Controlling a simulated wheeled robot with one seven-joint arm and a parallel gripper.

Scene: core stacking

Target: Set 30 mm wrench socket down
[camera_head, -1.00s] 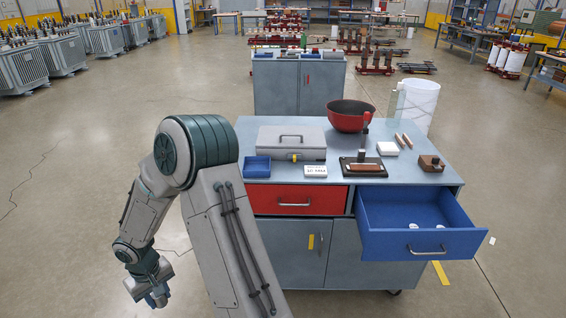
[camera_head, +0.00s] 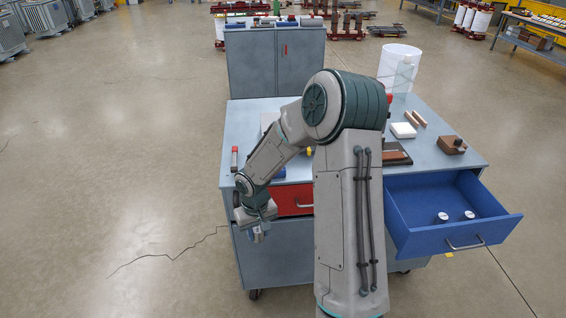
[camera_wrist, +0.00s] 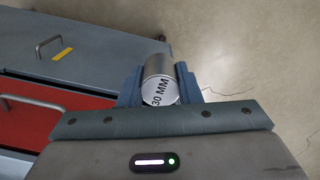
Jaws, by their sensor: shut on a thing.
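In the wrist view, a silver cylindrical socket (camera_wrist: 160,68) with a white face reading "30 MM" sits between the blue-grey fingers of my gripper (camera_wrist: 160,85). My gripper is shut on it. In the head view, my gripper (camera_head: 256,232) hangs at the cabinet's left front, in front of the red drawer (camera_head: 290,200) and below the top's height. The socket is too small to make out clearly there.
The workbench cabinet (camera_head: 245,115) has an open blue drawer (camera_head: 425,208) at the right, holding two small white-topped cylinders (camera_head: 442,218). A white block (camera_head: 403,130), brown bars (camera_head: 416,118) and a brown block (camera_head: 452,145) lie on the top. My arm hides its middle.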

